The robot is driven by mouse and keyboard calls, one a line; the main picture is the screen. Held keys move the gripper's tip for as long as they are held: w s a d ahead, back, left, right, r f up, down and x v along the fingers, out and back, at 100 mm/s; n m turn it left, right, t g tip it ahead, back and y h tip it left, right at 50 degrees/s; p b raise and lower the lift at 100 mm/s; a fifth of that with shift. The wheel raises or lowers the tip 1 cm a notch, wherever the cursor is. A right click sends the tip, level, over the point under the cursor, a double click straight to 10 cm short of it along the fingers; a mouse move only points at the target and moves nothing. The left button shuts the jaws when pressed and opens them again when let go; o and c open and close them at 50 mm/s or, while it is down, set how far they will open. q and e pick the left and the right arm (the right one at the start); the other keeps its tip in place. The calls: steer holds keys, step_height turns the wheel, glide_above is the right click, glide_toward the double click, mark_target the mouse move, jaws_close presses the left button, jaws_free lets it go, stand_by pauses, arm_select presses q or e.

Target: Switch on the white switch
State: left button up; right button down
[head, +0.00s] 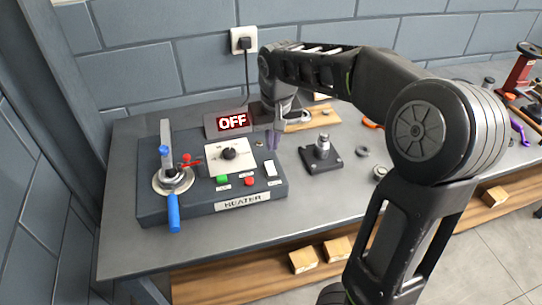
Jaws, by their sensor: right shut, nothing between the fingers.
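The white switch (270,169) is a small white rocker at the right end of the dark heater panel (155,210). A display box (233,122) at the back of the panel reads OFF in red. My right gripper (272,146) points down just above and behind the white switch, with its fingers shut and empty. A gap seems to show between the fingertips and the switch, but I cannot tell its depth. My left gripper is not in view.
Beside the switch are a red button (249,181), a green button (222,180) and a black dial (229,154). A blue-handled lever clamp (172,185) stands at left. A metal post on a dark base (321,154) stands to the right.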

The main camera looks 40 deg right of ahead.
mark_target(271, 164)
steer(key=f, duration=0.5)
steer(key=w+f, duration=0.1)
steer(key=f, duration=0.1)
steer(key=shift+w+d+f, duration=0.1)
steer(key=shift+d+f, duration=0.05)
steer(key=shift+d, duration=0.1)
